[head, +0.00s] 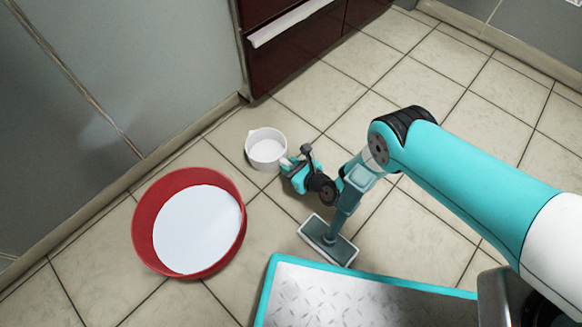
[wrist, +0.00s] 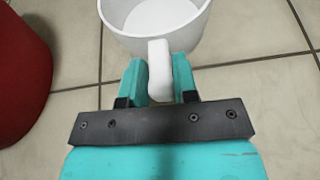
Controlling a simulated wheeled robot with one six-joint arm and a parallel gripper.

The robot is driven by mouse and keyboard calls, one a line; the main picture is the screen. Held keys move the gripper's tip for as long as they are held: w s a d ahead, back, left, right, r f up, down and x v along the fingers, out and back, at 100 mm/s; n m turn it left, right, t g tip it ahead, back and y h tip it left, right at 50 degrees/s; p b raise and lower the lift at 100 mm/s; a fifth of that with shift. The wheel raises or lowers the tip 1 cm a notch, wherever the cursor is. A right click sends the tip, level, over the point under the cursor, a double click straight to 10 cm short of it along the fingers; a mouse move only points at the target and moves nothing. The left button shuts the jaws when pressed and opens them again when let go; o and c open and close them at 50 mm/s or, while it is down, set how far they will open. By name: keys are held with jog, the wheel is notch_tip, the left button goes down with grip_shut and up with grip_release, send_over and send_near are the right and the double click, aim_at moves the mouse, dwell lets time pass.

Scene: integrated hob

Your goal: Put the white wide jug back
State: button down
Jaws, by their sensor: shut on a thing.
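The white wide jug (head: 266,150) is upright near the cabinet corner, above or on the tiled floor; I cannot tell which. In the wrist view the jug (wrist: 122,42) is at the top, with its handle toward me. My gripper (head: 287,164) is shut on the handle, with one teal finger on each side of it in the wrist view (wrist: 160,83). The inside of the jug looks empty. The far part of its rim is cut off in the wrist view.
A large red round tub (head: 147,240) with a white inside stands on the floor left of the jug. A dark red cabinet (head: 290,65) with a white handle is behind. A grey wall (head: 150,60) rises at the left. Bare tiles (head: 430,75) lie at the upper right.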

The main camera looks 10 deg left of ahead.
jog(key=c, duration=0.9)
grip_release()
jog(key=shift+f, duration=0.1)
